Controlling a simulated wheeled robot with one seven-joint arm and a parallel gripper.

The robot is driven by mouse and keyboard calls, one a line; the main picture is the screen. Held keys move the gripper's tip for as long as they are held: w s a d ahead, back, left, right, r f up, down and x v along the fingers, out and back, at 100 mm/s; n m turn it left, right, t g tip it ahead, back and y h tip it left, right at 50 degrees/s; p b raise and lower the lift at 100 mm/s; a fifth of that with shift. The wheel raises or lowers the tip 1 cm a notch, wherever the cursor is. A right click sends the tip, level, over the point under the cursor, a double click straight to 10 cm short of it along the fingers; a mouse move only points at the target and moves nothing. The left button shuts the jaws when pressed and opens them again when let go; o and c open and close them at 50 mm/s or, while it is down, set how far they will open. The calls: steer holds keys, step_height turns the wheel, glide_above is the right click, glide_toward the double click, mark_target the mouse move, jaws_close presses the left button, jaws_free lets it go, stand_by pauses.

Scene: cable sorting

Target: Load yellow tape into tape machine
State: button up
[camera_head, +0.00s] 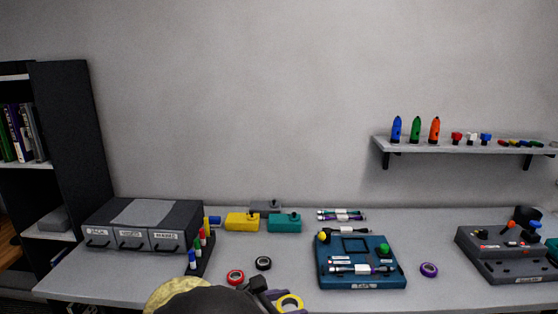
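A yellow tape roll (289,302) shows at the bottom edge, right beside the dark end of my gripper (265,295). The roll's lower part is cut off by the frame, and I cannot tell whether the fingers hold it or are only next to it. The fingers are too small and dark to show open or shut. A teal-blue machine (343,272) with a small label, perhaps "TAPE", lies on the table to the right. It has a yellow knob at its left, a green one at its right, a dark square outline on top and a white-and-black piece across its front.
A red tape (236,277), a black tape (263,263) and a purple tape (429,270) lie on the table (300,251). Yellow (242,222) and teal (284,223) boxes stand behind. A drawer unit (145,227) is left, a grey machine (503,254) right, a shelf (465,146) above.

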steer(key=w+d+f+n+t+y+p, duration=0.1)
steer(key=w+f+n+t+y+p, duration=0.15)
steer(key=f, duration=0.85)
steer(key=w+d+f+n+t+y+p, duration=0.1)
steer(key=w+f+n+t+y, duration=0.15)
steer(key=f, duration=0.95)
steer(key=w+d+r+n+y+p, duration=0.1)
steer(key=d+n+y+p, duration=0.1)
steer(key=d, duration=0.4)
steer(key=w+d+r+n+t+y+p, duration=0.1)
steer(key=w+d+n+y, duration=0.1)
steer(key=d+n+y, duration=0.2)
steer(key=shift+w+d+r+p, duration=0.2)
steer(key=shift+w+d+p, duration=0.15)
steer(key=shift+d, duration=0.5)
steer(key=s+f, duration=0.4)
steer(key=f, duration=0.1)
steer(key=shift+s+f, duration=0.25)
steer(key=shift+a, duration=0.1)
